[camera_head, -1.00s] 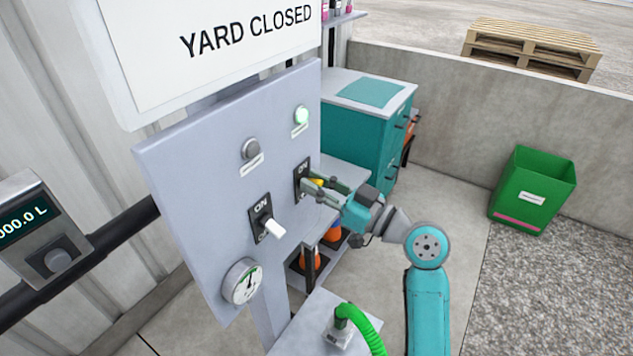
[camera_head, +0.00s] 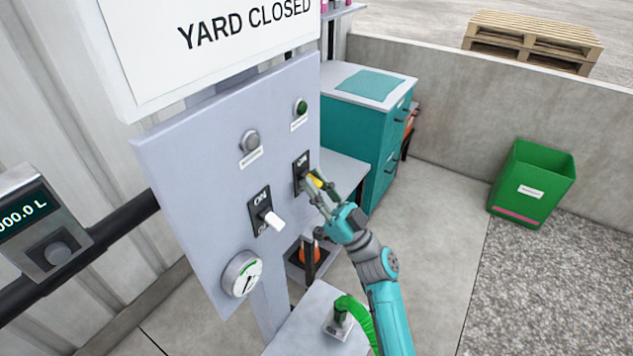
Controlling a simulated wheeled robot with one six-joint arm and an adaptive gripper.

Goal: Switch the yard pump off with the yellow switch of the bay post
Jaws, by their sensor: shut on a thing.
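The bay post carries a grey panel (camera_head: 205,165) under a sign reading YARD CLOSED. The yellow switch (camera_head: 315,181) is on the panel's right side, on a black plate (camera_head: 301,165) marked ON at its top. My gripper (camera_head: 319,190) is at this switch with its fingers around the yellow lever, shut on it. The fingers hide part of the lever and the lower plate. The lamp above it (camera_head: 301,107) is dark green, unlit. A white switch (camera_head: 270,219) on its own ON plate is to the left, with a grey lamp (camera_head: 250,141) above it.
A round gauge (camera_head: 242,274) is low on the panel. A teal cabinet (camera_head: 355,120) stands behind, and a green bin (camera_head: 532,185) at right. The floor between is clear.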

